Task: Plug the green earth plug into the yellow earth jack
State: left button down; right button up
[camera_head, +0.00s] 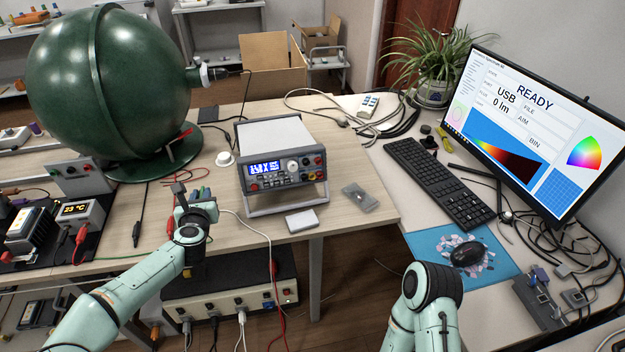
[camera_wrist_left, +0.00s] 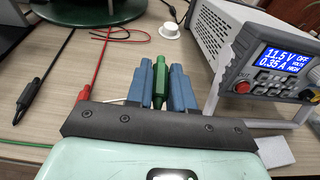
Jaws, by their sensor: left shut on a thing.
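My left gripper (camera_head: 197,196) is above the front part of the wooden table, left of the bench power supply (camera_head: 285,170). In the left wrist view, its blue fingers (camera_wrist_left: 159,88) are shut on the green earth plug (camera_wrist_left: 159,76), which stands between them and points away from the wrist. The plug is small and hard to make out in the head view. The power supply's front panel has red and dark sockets and a lit display, and it also shows in the wrist view (camera_wrist_left: 268,62). My right gripper is out of view.
A large green sphere (camera_head: 105,85) stands behind on the left. A white round knob-like piece (camera_head: 224,158), a black probe lead (camera_head: 137,222) and a red lead (camera_wrist_left: 97,75) lie nearby. A small white box (camera_head: 302,220) and a clear case (camera_head: 360,197) lie near the supply.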

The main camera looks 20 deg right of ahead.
pick_arm(q)
jog(key=shift+f+b, duration=1.55)
jog(key=shift+f, duration=0.15)
jog(key=shift+f+b, duration=1.55)
jog(key=shift+b, duration=0.3)
